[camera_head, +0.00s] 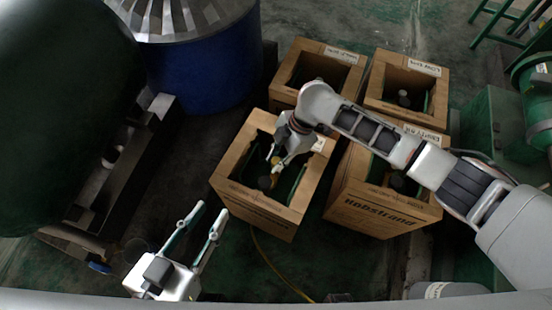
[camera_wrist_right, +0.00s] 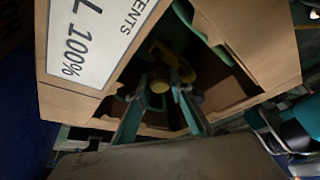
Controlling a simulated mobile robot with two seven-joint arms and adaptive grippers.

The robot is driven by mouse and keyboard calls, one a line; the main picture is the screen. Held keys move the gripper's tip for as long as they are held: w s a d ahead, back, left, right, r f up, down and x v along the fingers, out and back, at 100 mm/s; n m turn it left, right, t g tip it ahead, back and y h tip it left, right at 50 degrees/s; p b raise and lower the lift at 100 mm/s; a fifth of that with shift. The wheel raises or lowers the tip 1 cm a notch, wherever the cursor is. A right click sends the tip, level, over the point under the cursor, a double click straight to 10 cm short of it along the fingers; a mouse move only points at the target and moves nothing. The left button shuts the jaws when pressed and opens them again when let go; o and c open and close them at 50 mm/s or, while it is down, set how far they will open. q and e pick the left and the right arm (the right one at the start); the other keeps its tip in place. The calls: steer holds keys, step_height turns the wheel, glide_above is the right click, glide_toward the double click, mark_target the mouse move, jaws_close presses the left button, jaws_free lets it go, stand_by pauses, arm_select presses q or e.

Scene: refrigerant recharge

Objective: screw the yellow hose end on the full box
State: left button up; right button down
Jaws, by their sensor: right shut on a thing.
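The full box (camera_head: 262,212) is the open cardboard box at the front left of the group. In the right wrist view, its label (camera_wrist_right: 90,38) reads "100%". A dark tank top (camera_head: 265,183) shows inside it. My right gripper (camera_head: 275,163) reaches into the box opening from above. In the right wrist view its fingers (camera_wrist_right: 160,88) are shut on the yellow hose end (camera_wrist_right: 158,84) inside the opening. Whether the hose end sits on the tank's valve is too dark to tell. My left gripper (camera_head: 211,210) is open and empty, left of the box.
Several other open boxes with tanks stand behind and right, including a back left box (camera_head: 318,58), a back right box (camera_head: 408,84) and a front right box (camera_head: 375,212). A yellow hose (camera_head: 272,265) runs along the floor. A blue drum (camera_head: 205,75) stands at the back left.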

arm_select(q)
steer(key=shift+s+a+f, duration=0.1)
steer(key=shift+s+f, duration=0.05)
steer(key=shift+s, duration=0.05)
stand_by(0.3)
steer(key=shift+w+r, duration=0.1)
steer(key=shift+r, duration=0.25)
steer(key=shift+w+r+p, duration=0.25)
steer(key=shift+r+p, duration=0.05)
steer(key=shift+r, duration=0.05)
stand_by(0.5)
steer(key=shift+s+f, duration=0.25)
steer(key=shift+f, duration=0.15)
arm_select(e)
steer(key=shift+f, duration=0.3)
arm_select(q)
steer(key=shift+s+f+b, duration=0.1)
steer(key=shift+f+b, duration=0.3)
steer(key=shift+f, duration=0.1)
arm_select(e)
steer(key=shift+f, duration=0.7)
